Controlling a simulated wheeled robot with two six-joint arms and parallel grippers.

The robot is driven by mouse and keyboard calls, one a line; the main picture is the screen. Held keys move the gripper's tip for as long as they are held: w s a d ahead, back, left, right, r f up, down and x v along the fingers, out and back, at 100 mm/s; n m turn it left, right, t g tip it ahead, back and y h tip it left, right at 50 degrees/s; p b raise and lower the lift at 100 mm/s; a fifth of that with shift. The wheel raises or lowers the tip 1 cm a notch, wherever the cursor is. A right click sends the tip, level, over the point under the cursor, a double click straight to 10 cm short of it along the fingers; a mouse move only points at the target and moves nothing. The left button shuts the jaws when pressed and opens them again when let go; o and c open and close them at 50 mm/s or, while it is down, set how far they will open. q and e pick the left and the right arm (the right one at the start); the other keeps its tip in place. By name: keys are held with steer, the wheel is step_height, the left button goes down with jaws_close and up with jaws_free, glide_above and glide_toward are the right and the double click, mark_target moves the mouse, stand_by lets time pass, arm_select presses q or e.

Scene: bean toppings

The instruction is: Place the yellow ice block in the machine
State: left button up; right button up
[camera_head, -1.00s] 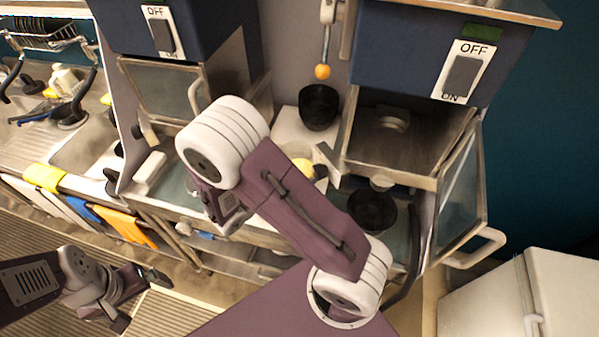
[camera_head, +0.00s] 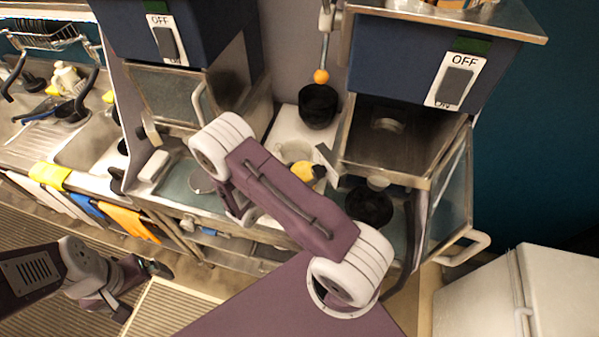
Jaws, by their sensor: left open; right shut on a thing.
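My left gripper (camera_head: 154,268) is open and empty at lower left, above the floor.
A black bowl (camera_head: 369,207) stands below the right machine's chamber and another black bowl (camera_head: 317,106) behind, between the machines. A white cabinet (camera_head: 560,290) stands at lower right. Cloths (camera_head: 125,218) hang on the counter edge.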

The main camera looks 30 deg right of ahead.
steer(key=shift+a+f, duration=0.1)
steer(key=o, duration=2)
